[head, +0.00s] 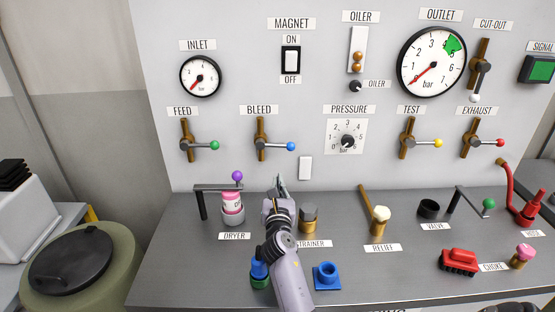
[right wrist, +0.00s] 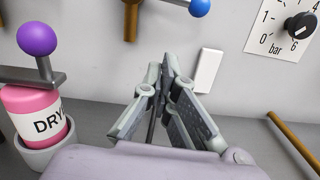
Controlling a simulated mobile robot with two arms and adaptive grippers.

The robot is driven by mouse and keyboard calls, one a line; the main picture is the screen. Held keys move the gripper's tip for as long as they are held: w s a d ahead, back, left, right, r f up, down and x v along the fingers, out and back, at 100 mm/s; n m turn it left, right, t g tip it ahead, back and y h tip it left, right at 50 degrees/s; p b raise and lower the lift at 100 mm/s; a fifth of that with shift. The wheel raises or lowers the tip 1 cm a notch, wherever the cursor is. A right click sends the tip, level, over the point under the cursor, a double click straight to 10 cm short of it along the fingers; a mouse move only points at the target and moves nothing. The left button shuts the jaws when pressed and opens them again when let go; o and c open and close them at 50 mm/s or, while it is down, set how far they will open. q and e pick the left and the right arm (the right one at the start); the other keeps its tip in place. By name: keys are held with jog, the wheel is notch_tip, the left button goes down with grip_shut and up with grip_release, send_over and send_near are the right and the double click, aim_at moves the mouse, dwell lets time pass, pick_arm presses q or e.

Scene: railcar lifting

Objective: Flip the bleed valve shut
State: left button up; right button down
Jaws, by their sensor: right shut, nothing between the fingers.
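The bleed valve (head: 262,140) is on the upright panel under the BLEED label (head: 259,110). It has a brass vertical body and a short lever that points right, level, ending in a blue ball (head: 291,146). In the right wrist view the blue ball (right wrist: 200,8) is cut by the top edge, and part of the brass body (right wrist: 131,20) shows to its left. My right gripper (head: 279,182) is below the valve, in front of the panel, apart from the lever. Its fingers (right wrist: 168,65) are shut and empty. My left gripper is not in view.
The dryer (head: 232,205) with its purple-knobbed clamp stands left of my right gripper. The strainer (head: 309,218) and relief lever (head: 378,213) stand to the right. A white plate (head: 305,168) is on the panel beside the fingers. Feed valve (head: 187,140) is left of the bleed valve.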

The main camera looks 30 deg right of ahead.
aim_at(276, 146)
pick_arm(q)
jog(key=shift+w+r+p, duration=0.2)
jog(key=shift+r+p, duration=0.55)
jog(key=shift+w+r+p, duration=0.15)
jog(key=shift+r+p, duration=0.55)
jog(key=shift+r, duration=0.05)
pick_arm(e)
jog(key=w+d+r, duration=0.3)
jog(key=w, duration=0.2)
jog(key=shift+w+d+r, duration=0.3)
jog(key=shift+w+r, duration=0.05)
jog(key=shift+r, duration=0.05)
pick_arm(q)
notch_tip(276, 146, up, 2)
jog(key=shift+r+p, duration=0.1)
jog(key=shift+p, duration=0.95)
pick_arm(e)
jog(key=shift+d+r+n, duration=0.25)
jog(key=shift+r+n, duration=0.35)
jog(key=shift+r, duration=0.2)
